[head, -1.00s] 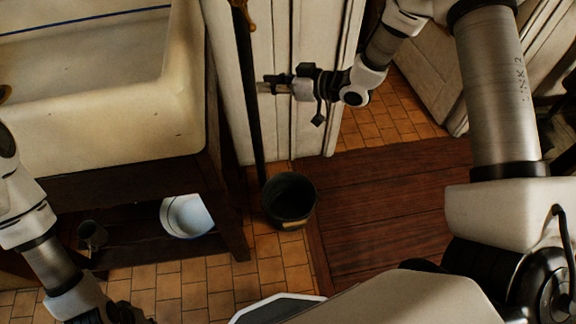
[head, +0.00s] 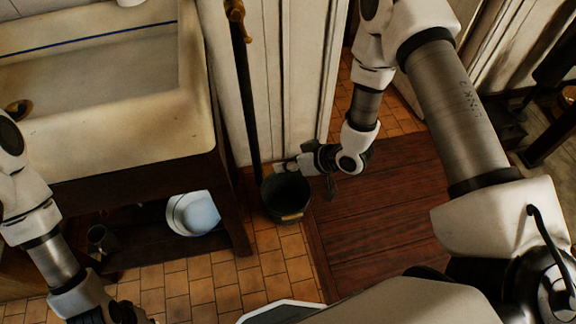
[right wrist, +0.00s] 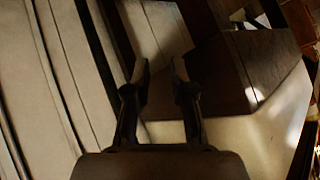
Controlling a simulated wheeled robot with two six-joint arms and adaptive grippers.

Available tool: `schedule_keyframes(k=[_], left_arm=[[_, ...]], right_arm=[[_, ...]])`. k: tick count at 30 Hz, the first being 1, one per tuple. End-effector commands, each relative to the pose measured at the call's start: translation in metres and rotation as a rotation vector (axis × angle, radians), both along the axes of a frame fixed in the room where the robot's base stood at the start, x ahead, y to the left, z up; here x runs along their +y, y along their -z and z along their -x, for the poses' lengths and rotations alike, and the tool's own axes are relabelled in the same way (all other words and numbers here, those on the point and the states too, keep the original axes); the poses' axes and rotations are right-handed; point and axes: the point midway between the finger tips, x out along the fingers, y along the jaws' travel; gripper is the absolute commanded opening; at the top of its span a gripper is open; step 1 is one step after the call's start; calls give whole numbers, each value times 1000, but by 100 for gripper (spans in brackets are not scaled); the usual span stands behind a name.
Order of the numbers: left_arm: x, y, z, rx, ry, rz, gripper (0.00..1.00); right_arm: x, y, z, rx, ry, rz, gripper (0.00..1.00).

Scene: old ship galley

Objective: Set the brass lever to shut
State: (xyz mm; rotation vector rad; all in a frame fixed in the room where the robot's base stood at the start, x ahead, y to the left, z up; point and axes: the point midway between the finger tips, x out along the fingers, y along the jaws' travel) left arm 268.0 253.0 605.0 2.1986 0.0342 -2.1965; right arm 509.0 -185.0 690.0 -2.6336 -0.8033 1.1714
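A brass fitting (head: 236,10) sits at the top edge of the head view, on a dark upright pipe (head: 246,90) beside the sink. It looks like the brass lever's valve, but its handle position is too small and cut off to tell. My right gripper (head: 281,167) is low in front of the white panelling, well below the brass fitting and just above the bucket's rim in the picture. In the right wrist view its two fingers (right wrist: 160,70) stand apart with nothing between them. My left gripper (head: 122,313) is at the bottom left, partly cut off; its fingers are unclear.
A white sink (head: 120,130) on a dark wooden stand is at the left. A dark bucket (head: 287,197) stands on the tiles below the pipe. A white basin (head: 193,213) and a mug (head: 100,240) are under the sink.

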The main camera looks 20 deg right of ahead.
Motion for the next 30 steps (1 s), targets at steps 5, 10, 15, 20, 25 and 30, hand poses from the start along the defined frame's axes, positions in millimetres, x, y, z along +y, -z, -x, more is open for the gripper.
schedule_keyframes(k=[5,10,15,20,25,30], left_arm=[[0,0,0,0,0,0,21],[0,0,0,0,0,0,21],[0,0,0,0,0,0,21],[0,0,0,0,0,0,21],[0,6,0,0,0,0,21],[0,27,0,0,0,0,21]], right_arm=[[0,1,1,5,3,2,24],[0,1,1,5,2,1,0],[0,1,1,-15,-19,19,0],[-9,-8,-19,-243,-137,201,0],[-35,-41,-88,-671,-229,727,0],[-20,-118,-157,-1012,-245,1369,0]])
